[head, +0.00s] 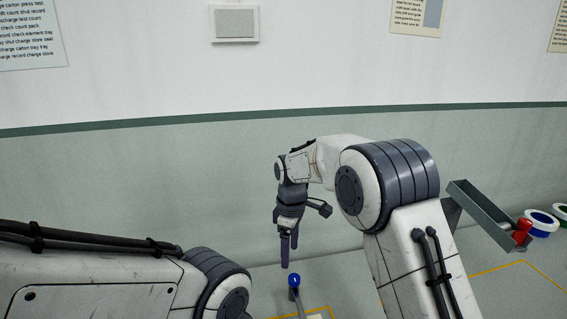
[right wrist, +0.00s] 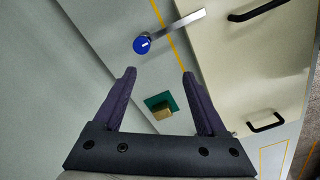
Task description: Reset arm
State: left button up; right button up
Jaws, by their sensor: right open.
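My right gripper (head: 288,257) hangs fingers-down near the middle of the head view, with nothing seen between its fingers. In the right wrist view its two dark purple fingers (right wrist: 159,75) are spread apart and empty. A blue round knob (head: 294,281) shows just below the fingertips in the head view; I cannot tell how far apart they are. In the right wrist view the blue knob (right wrist: 141,45) lies beyond the fingertips, beside a silver bar (right wrist: 182,21). My left arm enters at the lower left; its gripper is out of view.
A grey sloped chute (head: 487,212) with red pieces (head: 523,230) at its low end stands right. A blue-and-white spool (head: 541,224) is beside it. A tan block (right wrist: 162,113) on a green patch (right wrist: 153,99) and cream fronts with black handles (right wrist: 265,121) show below.

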jog(key=s+a+r+m, duration=0.1)
jog(key=s+r, duration=0.2)
jog(key=s, duration=0.5)
jog(key=s+a+r+m, duration=0.2)
jog(key=s+r, duration=0.1)
jog(key=s, duration=0.4)
jog(key=s+d+f+m, duration=0.1)
jog(key=s+d, duration=0.1)
jog(key=s, duration=0.7)
jog(key=s+d+f+m, duration=0.1)
jog(key=s+d+m, duration=0.1)
jog(key=s, duration=0.7)
jog(key=shift+s+d+y, duration=0.3)
jog(key=shift+d+y, duration=0.1)
jog(key=shift+d, duration=0.25)
